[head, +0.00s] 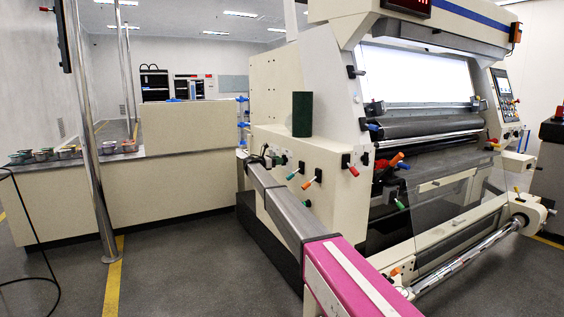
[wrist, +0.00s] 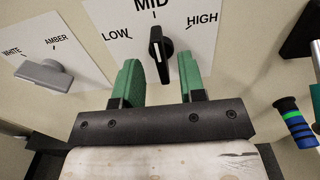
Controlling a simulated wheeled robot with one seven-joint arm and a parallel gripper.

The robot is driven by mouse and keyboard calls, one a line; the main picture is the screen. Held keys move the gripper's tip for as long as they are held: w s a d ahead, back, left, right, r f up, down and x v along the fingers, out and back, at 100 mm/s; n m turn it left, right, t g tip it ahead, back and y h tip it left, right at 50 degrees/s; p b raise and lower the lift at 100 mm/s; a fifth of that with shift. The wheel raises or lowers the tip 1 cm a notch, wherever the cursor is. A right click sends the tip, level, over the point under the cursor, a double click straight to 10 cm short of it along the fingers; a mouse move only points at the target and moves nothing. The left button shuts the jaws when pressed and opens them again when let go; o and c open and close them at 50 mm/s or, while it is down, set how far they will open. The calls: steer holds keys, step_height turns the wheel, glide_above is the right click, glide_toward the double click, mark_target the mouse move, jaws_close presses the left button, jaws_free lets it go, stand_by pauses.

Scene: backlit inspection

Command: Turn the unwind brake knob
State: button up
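A black knob (wrist: 160,50) with a white pointer line sits on a white plate (wrist: 185,20) marked LOW, MID and HIGH in the wrist view. Its pointer aims up at MID. No text visible there names it as the unwind brake knob. My gripper (wrist: 159,64) is open, with one green finger to the left of the knob and one to the right. There is a visible gap on both sides, and nothing is held. In the head view I cannot clearly make out my gripper or this knob.
A grey knob (wrist: 45,74) marked WHITE and AMBER is left of my gripper. A black, blue and green banded handle (wrist: 295,122) sticks out at right. In the head view, a large cream machine (head: 283,90) with a bright panel (head: 417,75) stands right; a metal post (head: 90,140) stands left.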

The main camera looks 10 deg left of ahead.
steer(key=shift+x, duration=1.3)
jaws_close()
steer(key=shift+m, duration=0.4)
steer(key=m, duration=0.5)
steer(key=shift+s+d+m, duration=0.1)
steer(key=shift+m, duration=0.2)
steer(key=m, duration=0.5)
steer(key=shift+s+f, duration=0.1)
steer(key=shift+f, duration=0.05)
steer(key=shift+m, duration=0.4)
jaws_free()
